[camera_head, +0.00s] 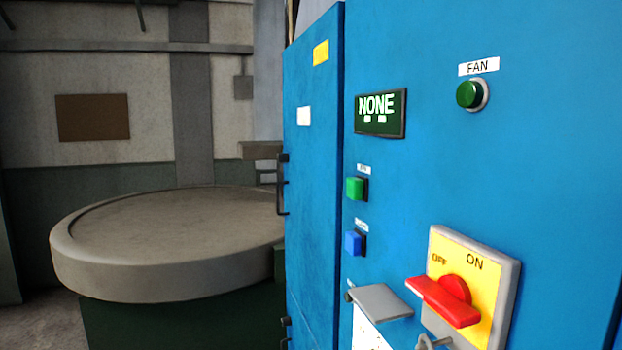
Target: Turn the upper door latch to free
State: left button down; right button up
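A tall blue cabinet door (312,230) stands left of the control panel, seen at a steep angle. A small dark upper latch (283,158) sits at the door's left edge, just above a thin black handle (279,200). The latch is small and nearly edge-on, so I cannot tell which way it is turned. Neither of my grippers is in view.
The blue panel (540,170) carries a NONE display (381,113), a green FAN button (469,94), smaller green and blue buttons, and a red rotary switch (445,300). A grey flap (380,301) sticks out below. A large round table (170,285) stands left of the door.

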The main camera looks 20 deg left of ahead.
aim_at(282, 157)
jog(key=i+j+u, duration=0.2)
jog(key=j, duration=0.4)
jog(key=i+j+u, duration=0.2)
jog(key=i+j, duration=0.25)
jog(key=j, duration=0.15)
jog(key=i+j+u, duration=0.2)
jog(key=i+j, duration=0.2)
jog(key=j, duration=0.1)
